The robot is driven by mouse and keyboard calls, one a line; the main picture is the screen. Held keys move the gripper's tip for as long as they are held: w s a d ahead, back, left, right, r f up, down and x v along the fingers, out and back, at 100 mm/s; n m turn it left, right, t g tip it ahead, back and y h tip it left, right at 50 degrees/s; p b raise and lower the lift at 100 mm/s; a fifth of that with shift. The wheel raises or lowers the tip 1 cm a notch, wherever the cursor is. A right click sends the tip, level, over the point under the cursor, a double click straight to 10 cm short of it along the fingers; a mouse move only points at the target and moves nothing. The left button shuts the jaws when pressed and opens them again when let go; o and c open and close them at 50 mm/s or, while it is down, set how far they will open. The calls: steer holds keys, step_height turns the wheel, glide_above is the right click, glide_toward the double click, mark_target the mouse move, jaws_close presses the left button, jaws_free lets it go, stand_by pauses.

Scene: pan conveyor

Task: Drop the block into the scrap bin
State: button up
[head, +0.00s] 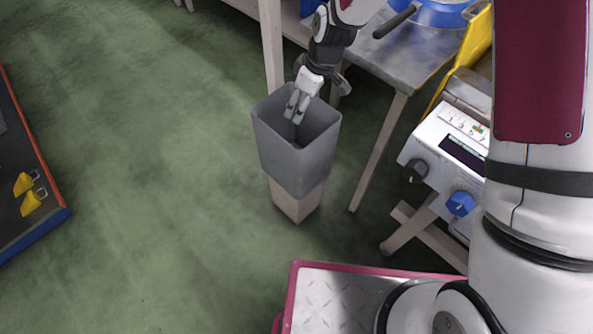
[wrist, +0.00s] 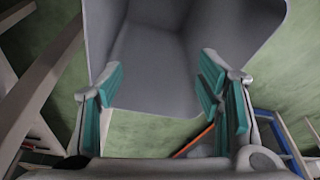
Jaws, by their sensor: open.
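The scrap bin is a grey, open-topped, tapered box (head: 300,165) standing on a pale wooden post in the head view. My gripper (head: 296,106) points down at the bin's mouth, with its fingertips over or just inside the opening. In the wrist view my gripper (wrist: 160,78) has its teal-padded fingers spread wide with nothing between them. The grey bin (wrist: 150,55) fills the top middle of that view beyond the fingers. I see no block in either view; much of the bin's inside is dark or hidden.
A metal-topped table (head: 408,55) with a blue pan (head: 440,14) stands right of the bin. A white control box (head: 445,150) with knobs stands nearer on the right. A dark board (head: 22,165) with yellow clips is at far left. The green floor (head: 150,150) between is clear.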

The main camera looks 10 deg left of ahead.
steer(key=v, duration=1.1)
steer(key=shift+d+r, duration=0.1)
steer(key=shift+r, duration=0.1)
